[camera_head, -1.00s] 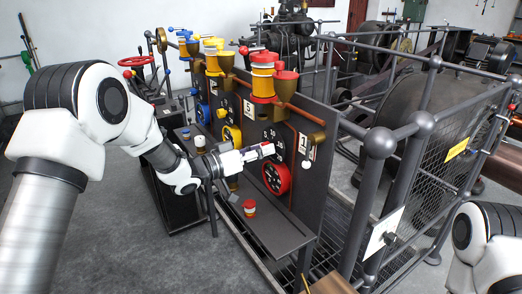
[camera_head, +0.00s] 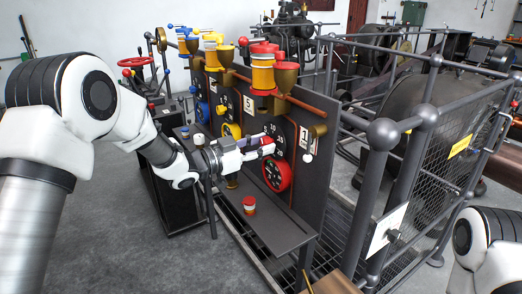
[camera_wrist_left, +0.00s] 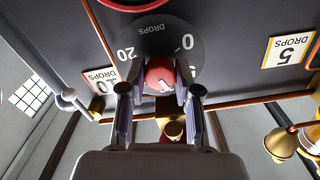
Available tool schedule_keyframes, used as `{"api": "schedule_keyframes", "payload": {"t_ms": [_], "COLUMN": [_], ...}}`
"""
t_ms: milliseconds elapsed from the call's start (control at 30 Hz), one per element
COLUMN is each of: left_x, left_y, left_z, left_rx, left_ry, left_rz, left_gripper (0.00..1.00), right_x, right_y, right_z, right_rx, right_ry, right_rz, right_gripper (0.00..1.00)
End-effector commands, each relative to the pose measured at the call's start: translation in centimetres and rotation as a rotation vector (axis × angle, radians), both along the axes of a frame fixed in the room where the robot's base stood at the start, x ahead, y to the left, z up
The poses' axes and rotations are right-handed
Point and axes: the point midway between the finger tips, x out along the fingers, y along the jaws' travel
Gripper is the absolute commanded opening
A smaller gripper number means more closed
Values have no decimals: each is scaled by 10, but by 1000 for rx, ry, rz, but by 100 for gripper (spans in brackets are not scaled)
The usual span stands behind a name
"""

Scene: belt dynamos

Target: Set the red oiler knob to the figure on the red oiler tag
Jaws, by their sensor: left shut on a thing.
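The red oiler knob (camera_wrist_left: 158,74) has a white pointer line and sits on a dark round dial plate (camera_wrist_left: 152,32) in the left wrist view. My left gripper (camera_wrist_left: 158,88) is shut on it, one finger on each side. The red oiler tag (camera_wrist_left: 100,78) reads 10 DROPS. In the head view, this tag (camera_head: 306,138) is right of my left gripper (camera_head: 269,146). My right gripper is out of view.
A red wheel (camera_head: 277,175) sits just below the gripper on the dark panel. The yellow oiler's tag (camera_head: 249,105) reads 5. A red-topped oiler (camera_head: 263,72) is above. A shelf (camera_head: 276,232) carries a small red-and-white pot (camera_head: 249,205). Railings (camera_head: 382,140) stand at right.

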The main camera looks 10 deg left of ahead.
Motion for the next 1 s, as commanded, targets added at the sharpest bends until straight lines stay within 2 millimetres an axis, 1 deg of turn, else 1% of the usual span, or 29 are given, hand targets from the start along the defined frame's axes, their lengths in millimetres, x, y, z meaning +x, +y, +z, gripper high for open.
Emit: {"api": "schedule_keyframes", "payload": {"t_ms": [33, 100, 400, 700, 1000], "left_x": [0, 0, 0, 0, 0], "left_y": [0, 0, 0, 0, 0], "left_z": [-3, -2, -1, 0, 1], "left_rx": [28, 70, 220, 288, 297], "left_ry": [-30, -74, -221, -289, -297], "left_rz": [0, 1, 1, 0, 0], "left_gripper": [0, 0, 0, 0, 0], "right_x": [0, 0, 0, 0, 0], "right_y": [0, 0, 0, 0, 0], "right_z": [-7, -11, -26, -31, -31], "right_rx": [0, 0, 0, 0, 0], "right_ry": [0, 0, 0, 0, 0], "right_rz": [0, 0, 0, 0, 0], "right_gripper": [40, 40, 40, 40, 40]}}
